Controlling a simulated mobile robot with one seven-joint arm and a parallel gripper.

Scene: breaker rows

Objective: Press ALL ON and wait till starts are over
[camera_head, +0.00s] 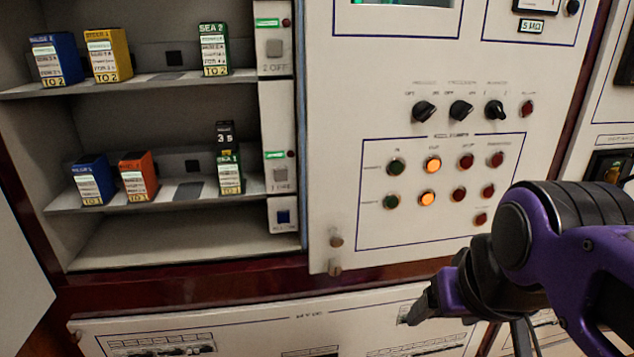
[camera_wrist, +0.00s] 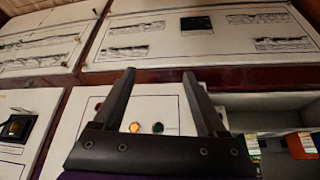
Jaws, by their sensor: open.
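My gripper (camera_head: 418,310) is at the lower right, below and well to the right of the blue button, touching nothing visible. In the wrist view my gripper (camera_wrist: 159,73) has its fingers spread with nothing between them.
The upper shelf (camera_head: 140,82) and lower shelf (camera_head: 150,200) hold blue, yellow, orange and green labelled blocks. Right of the strip, a white panel (camera_head: 385,65) carries knobs, green and red lamps and two lit orange lamps (camera_head: 432,165). Its lower edge has protruding fasteners (camera_head: 335,270).

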